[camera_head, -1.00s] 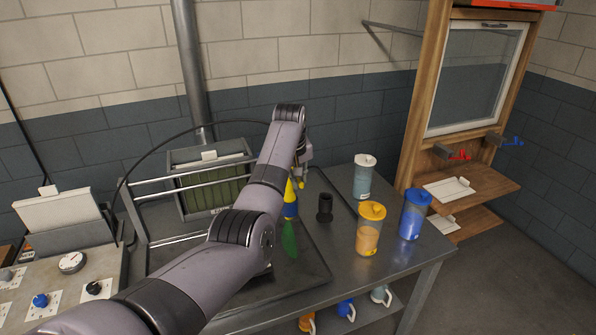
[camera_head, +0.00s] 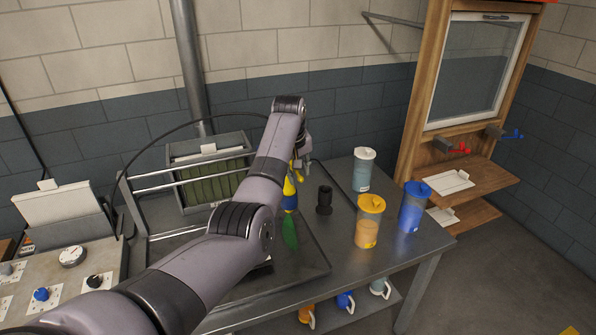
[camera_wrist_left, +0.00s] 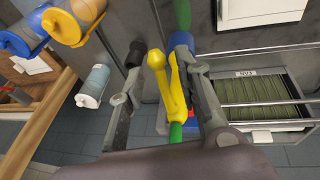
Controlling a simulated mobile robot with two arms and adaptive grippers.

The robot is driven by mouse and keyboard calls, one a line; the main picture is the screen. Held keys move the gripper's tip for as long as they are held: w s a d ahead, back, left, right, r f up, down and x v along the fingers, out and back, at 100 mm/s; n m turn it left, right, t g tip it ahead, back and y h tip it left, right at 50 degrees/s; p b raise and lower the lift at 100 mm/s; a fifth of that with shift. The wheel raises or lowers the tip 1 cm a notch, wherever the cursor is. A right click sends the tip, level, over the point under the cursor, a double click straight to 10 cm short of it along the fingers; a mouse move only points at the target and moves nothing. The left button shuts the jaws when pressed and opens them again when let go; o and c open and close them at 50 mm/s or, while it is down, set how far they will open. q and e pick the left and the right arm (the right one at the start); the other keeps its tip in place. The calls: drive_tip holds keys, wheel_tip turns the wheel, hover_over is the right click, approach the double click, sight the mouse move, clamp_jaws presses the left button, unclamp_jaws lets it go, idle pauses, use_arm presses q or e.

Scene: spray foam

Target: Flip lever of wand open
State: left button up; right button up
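The wand (camera_head: 290,200) stands on the metal table, with a blue body, a yellow upper part and a green part. In the left wrist view its yellow lever (camera_wrist_left: 158,62) lies between the two fingers, beside the yellow and blue wand body (camera_wrist_left: 181,42). My left gripper (camera_head: 300,170) is at the top of the wand. In the wrist view, my left gripper (camera_wrist_left: 160,65) is open, with a finger on each side of the lever. I cannot tell whether a finger touches it. My arm partly hides the wand in the head view. My right gripper is not in view.
A black cup-like holder (camera_head: 324,200) stands just right of the wand. Orange (camera_head: 368,228), blue (camera_head: 413,208) and white-lidded (camera_head: 362,172) canisters stand at the table's right. A bin of green sheets (camera_head: 208,178) and metal rails (camera_head: 160,185) lie behind my arm.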

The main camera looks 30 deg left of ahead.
use_arm(q)
drive_tip(key=shift+r, duration=0.1)
drive_tip(key=v, duration=1.1)
drive_tip(key=shift+r, duration=0.4)
drive_tip(key=shift+s+f, duration=0.1)
drive_tip(key=shift+s, duration=0.05)
